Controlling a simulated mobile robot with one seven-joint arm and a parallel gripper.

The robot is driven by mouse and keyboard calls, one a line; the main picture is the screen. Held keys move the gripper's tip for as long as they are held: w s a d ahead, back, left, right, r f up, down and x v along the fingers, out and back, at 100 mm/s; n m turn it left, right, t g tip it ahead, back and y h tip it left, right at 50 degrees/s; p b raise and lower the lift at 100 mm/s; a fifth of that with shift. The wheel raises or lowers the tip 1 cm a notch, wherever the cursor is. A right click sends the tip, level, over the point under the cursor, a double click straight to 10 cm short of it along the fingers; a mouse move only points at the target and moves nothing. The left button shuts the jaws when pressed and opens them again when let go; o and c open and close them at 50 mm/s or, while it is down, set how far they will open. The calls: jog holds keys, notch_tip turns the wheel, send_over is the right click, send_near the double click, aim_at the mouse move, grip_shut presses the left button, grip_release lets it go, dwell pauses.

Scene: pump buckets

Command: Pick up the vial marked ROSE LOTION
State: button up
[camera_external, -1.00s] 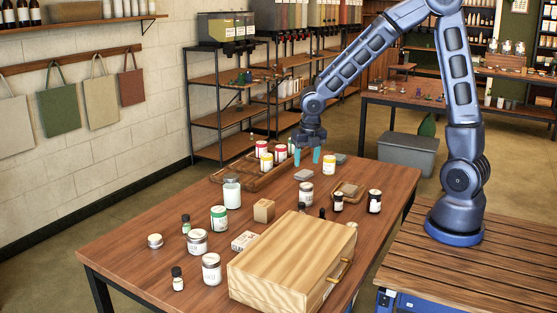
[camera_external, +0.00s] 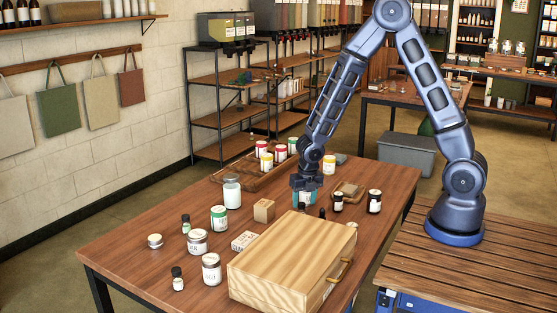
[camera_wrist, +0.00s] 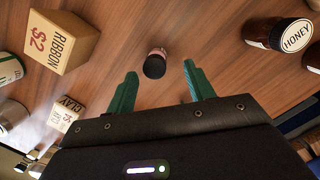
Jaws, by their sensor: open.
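A small vial (camera_wrist: 156,63) with a black cap and a pinkish body shows in the wrist view, ahead of my fingertips and roughly midway between them. Its label cannot be read. My gripper (camera_wrist: 159,88) is open, with two green fingers apart and nothing between them. In the external view my gripper (camera_external: 304,196) is low over the table, among jars and small dark bottles, partly hiding a jar behind it. I cannot tell which dark bottle there is the vial.
A RIBBON box (camera_wrist: 60,42) and a CLAY box (camera_wrist: 62,115) lie left in the wrist view; a HONEY jar (camera_wrist: 277,33) is at right. In the external view a wooden case (camera_external: 290,262) fills the table's front, near my gripper. Bare tabletop surrounds the vial.

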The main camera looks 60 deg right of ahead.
aim_at(301, 209)
jog(key=shift+w+d+f, duration=0.1)
jog(key=shift+w+f, duration=0.1)
jog(key=shift+f, duration=0.75)
jog(key=shift+w+f, duration=0.25)
jog(key=shift+f, duration=0.75)
jog(key=shift+w+d+f, duration=0.1)
jog(key=shift+w+f, duration=0.1)
jog(key=shift+f, duration=0.75)
jog(key=c, duration=1)
